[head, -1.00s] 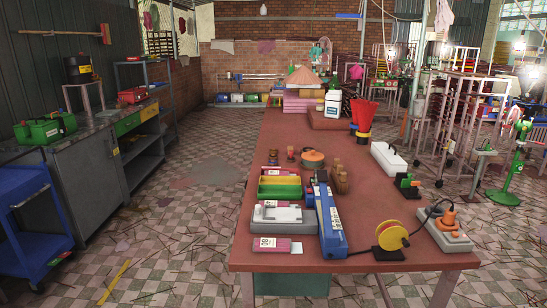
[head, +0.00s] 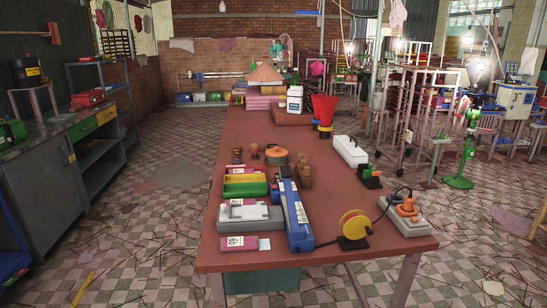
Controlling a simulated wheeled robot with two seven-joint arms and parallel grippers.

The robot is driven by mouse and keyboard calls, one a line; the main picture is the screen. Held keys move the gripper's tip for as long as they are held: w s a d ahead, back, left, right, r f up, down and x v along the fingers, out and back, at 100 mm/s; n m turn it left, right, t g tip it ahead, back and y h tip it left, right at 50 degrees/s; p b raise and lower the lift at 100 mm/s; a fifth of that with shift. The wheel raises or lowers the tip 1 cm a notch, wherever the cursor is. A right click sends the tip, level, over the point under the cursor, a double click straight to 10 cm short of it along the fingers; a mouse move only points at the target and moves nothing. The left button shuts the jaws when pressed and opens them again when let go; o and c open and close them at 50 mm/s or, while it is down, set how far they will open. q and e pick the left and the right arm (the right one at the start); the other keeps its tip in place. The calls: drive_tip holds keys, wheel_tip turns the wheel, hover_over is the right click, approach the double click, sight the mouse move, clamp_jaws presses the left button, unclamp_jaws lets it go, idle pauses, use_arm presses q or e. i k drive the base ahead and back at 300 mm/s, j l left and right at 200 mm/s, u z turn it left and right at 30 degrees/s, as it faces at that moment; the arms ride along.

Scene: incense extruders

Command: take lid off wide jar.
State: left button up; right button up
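No jar is clearly recognisable as the wide jar. A white container with a blue label (head: 295,99) stands upright towards the far end of the long red-brown table (head: 240,138). Its top is too small to make out as a lid. A low round orange thing (head: 276,154) lies on the table nearer to me; I cannot tell if it is a lid or a roll. Neither of my grippers is in view.
A red funnel (head: 324,108) and a white box (head: 350,151) stand along the table's right side. Trays, a blue device (head: 294,216) and a yellow reel (head: 354,224) crowd the near end. Tiled floor is open on the left (head: 160,215).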

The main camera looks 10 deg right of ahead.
sight(276, 152)
drive_tip(key=i+j+u, duration=0.5)
drive_tip(key=i+u, duration=0.45)
drive_tip(key=i, duration=0.15)
drive_tip(key=i+j, duration=0.1)
drive_tip(key=i, duration=0.35)
drive_tip(key=i+j+z, duration=0.1)
drive_tip(key=i, duration=0.35)
drive_tip(key=i+j, duration=0.15)
drive_tip(key=i, duration=0.3)
drive_tip(key=i+j+z, duration=0.15)
drive_tip(key=i+z, duration=0.2)
drive_tip(key=z, duration=0.15)
drive_tip(key=i+j+z, duration=0.3)
drive_tip(key=z, duration=0.2)
drive_tip(key=i+j+z, duration=0.35)
drive_tip(key=z, duration=0.15)
drive_tip(key=i+j+z, duration=0.15)
drive_tip(key=j+z, duration=0.35)
